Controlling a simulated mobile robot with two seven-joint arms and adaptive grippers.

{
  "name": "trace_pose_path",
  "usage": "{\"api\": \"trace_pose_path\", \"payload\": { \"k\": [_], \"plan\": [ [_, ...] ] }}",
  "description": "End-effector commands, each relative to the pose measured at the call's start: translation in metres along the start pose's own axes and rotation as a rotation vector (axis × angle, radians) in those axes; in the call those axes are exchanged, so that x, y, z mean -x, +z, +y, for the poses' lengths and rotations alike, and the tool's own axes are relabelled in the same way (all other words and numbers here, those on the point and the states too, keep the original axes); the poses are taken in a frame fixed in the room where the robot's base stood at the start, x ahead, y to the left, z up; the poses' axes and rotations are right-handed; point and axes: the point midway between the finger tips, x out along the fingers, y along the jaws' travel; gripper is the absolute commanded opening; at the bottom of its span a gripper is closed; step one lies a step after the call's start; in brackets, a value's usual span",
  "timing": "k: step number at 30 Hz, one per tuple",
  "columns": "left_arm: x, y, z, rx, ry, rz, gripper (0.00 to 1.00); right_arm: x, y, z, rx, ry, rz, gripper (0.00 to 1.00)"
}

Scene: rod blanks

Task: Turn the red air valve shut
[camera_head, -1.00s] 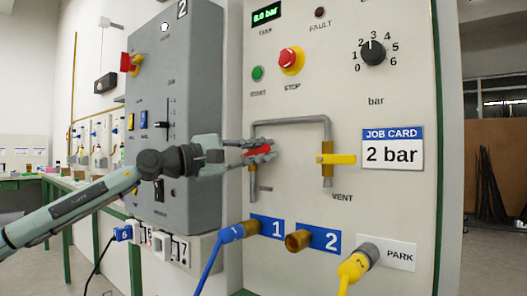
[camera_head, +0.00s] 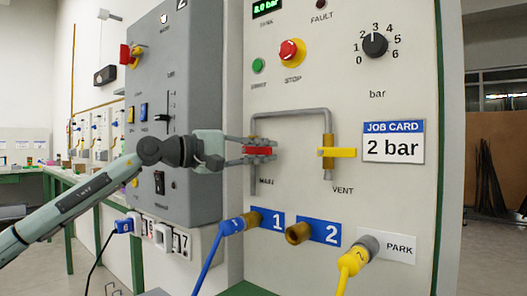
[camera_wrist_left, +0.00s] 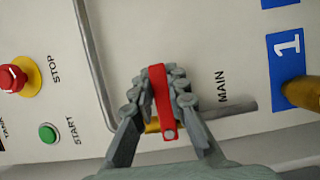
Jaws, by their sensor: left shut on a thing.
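The red handle (camera_head: 258,151) of the MAIN air valve is on the pale panel, on the left leg of a grey pipe (camera_head: 290,113). In the head view it lies about level, across the upright pipe leg. My left gripper (camera_head: 265,149) comes in from the left, with its fingers closed on the handle. In the left wrist view the red handle (camera_wrist_left: 164,112) sits between the fingers of the gripper (camera_wrist_left: 162,78), crosswise to the pipe beside the MAIN label. A little brass shows behind it. The fingers hide part of the valve. My right gripper is not in view.
The VENT valve's yellow handle (camera_head: 338,152) is level, just right. Below are a blue hose (camera_head: 212,256) at port 1, an open brass port 2 (camera_head: 297,233) and a parked yellow hose plug (camera_head: 356,259). A grey control box (camera_head: 180,60) stands close to my left arm.

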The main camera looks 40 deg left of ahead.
Motion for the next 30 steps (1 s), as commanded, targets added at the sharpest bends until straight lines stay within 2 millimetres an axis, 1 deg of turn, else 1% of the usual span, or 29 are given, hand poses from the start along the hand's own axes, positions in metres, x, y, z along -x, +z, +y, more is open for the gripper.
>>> {"api": "trace_pose_path", "payload": {
  "k": [3, 4, 9, 23, 26, 30],
  "plan": [
    [0.0, 0.001, -0.001, -0.002, -0.003, -0.002, 0.0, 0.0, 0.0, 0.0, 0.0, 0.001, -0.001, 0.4],
    [0.0, 0.001, -0.002, -0.002, -0.004, -0.002, 0.16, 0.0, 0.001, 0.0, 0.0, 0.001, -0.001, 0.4],
    [0.0, 0.001, -0.001, -0.001, -0.003, -0.001, 0.36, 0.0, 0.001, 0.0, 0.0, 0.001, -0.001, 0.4],
    [0.002, 0.003, -0.001, 0.0, -0.001, -0.008, 0.36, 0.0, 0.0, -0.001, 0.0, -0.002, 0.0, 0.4],
    [0.006, 0.004, -0.001, 0.0, -0.002, -0.012, 0.36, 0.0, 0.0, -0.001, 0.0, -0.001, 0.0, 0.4],
    [0.017, 0.004, -0.002, 0.002, -0.002, -0.011, 0.36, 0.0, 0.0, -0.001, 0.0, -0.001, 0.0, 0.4]
  ]
}}
